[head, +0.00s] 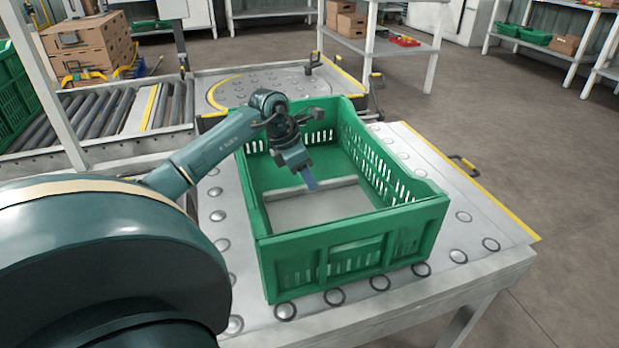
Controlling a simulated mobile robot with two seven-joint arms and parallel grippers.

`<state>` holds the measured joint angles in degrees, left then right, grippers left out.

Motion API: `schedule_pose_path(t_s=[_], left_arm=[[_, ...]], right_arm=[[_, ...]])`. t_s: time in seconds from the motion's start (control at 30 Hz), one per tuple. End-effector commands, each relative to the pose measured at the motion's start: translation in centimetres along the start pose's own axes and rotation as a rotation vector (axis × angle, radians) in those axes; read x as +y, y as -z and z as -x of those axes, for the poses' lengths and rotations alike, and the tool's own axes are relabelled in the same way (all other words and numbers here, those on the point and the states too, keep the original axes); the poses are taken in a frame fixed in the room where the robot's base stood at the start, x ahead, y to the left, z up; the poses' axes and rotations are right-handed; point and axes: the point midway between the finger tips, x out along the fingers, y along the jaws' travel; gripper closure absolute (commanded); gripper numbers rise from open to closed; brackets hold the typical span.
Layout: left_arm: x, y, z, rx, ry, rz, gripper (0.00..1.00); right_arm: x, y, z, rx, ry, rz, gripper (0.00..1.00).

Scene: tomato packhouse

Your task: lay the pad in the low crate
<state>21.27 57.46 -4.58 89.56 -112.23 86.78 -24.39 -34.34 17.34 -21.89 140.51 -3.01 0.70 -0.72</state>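The green low crate (345,243) stands on the ball-transfer table, with slotted walls and an open top. A pale grey flat pad (318,206) lies inside it, low down, over the near part of the floor. Bare green floor shows beyond its far edge, and the near wall hides its near edge. My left gripper (310,184) reaches down into the crate from the left, its blue fingertips over the pad's far edge. I cannot tell whether the fingers touch the pad or how far apart they are. My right gripper is not in view.
A roller conveyor (105,112) and a round turntable (262,90) lie behind the table. Cardboard boxes (88,45) and another green crate (12,95) are at the left. The table (440,190) has bare room right of the crate, up to a yellow edge with a handle.

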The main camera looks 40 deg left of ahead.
Motion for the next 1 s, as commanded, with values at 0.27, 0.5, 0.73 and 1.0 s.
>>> schedule_pose_path(t_s=[0.27,0.5,0.73,1.0], left_arm=[[0.1,-0.1,6.5,0.002,-0.004,-0.002,0.63],[0.0,0.0,9.4,0.001,-0.001,-0.001,0.63],[0.0,0.0,9.9,0.000,0.000,-0.001,0.63],[0.0,0.0,9.9,0.000,0.000,-0.001,0.63]], right_arm=[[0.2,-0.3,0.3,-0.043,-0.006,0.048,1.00],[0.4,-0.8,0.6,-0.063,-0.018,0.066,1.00],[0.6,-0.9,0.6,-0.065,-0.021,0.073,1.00],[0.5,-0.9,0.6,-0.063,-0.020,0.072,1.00]])
